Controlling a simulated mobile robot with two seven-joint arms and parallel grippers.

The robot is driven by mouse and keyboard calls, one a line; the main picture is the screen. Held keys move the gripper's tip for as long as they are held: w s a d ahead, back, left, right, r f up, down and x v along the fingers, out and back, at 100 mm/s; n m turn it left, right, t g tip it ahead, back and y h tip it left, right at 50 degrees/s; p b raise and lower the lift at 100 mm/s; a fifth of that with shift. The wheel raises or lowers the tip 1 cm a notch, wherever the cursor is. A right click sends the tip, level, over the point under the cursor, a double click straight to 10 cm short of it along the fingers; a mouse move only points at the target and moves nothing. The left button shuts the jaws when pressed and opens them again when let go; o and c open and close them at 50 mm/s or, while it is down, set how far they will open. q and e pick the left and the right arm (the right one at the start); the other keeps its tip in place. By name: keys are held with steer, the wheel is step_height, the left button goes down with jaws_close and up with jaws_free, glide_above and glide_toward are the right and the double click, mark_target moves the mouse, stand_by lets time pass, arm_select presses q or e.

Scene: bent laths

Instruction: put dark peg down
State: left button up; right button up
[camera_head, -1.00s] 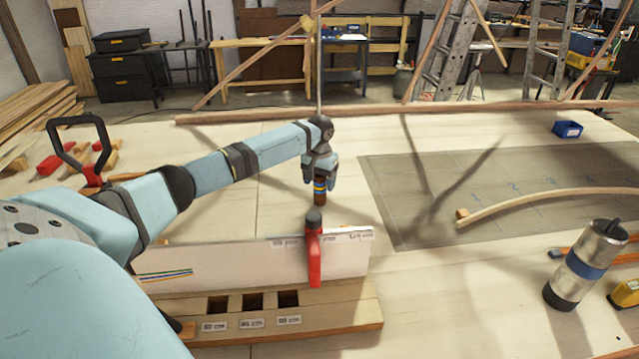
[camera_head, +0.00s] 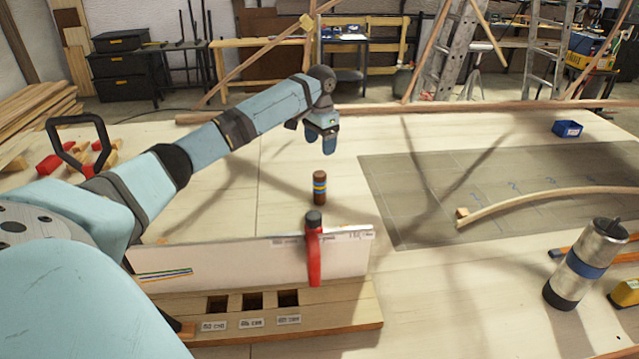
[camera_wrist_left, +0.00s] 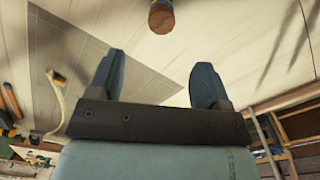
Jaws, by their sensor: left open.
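The dark peg (camera_head: 319,188) is brown with blue and yellow bands. It stands upright on the table, just behind the white board. My left gripper (camera_head: 322,146) is above the peg and apart from it. In the left wrist view the two fingers (camera_wrist_left: 156,84) are spread with nothing between them. The peg (camera_wrist_left: 161,17) shows there beyond the fingertips, cut off by the top edge. My right gripper is in neither view.
A white board (camera_head: 220,256) with a red clamp (camera_head: 314,255) stands in front of the peg. A wooden block with three square holes (camera_head: 253,302) lies before it. A metal canister (camera_head: 587,265) stands at right. A curved lath (camera_head: 540,199) lies on the grey mat (camera_head: 420,215).

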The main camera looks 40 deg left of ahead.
mark_target(320, 174)
arm_select(q)
steer(key=f+m, duration=0.2)
steer(key=m, duration=0.2)
steer(key=f+m, duration=0.2)
steer(key=m, duration=0.2)
steer(key=f+m, duration=0.2)
steer(key=m, duration=0.2)
steer(key=shift+d+f, duration=0.1)
steer(key=shift+d, duration=0.1)
steer(key=shift+m, duration=0.3)
steer(key=f, duration=0.5)
steer(key=shift+a, duration=0.2)
steer(key=c, duration=1)
steer(key=shift+c, duration=0.6)
steer(key=shift+r, duration=0.1)
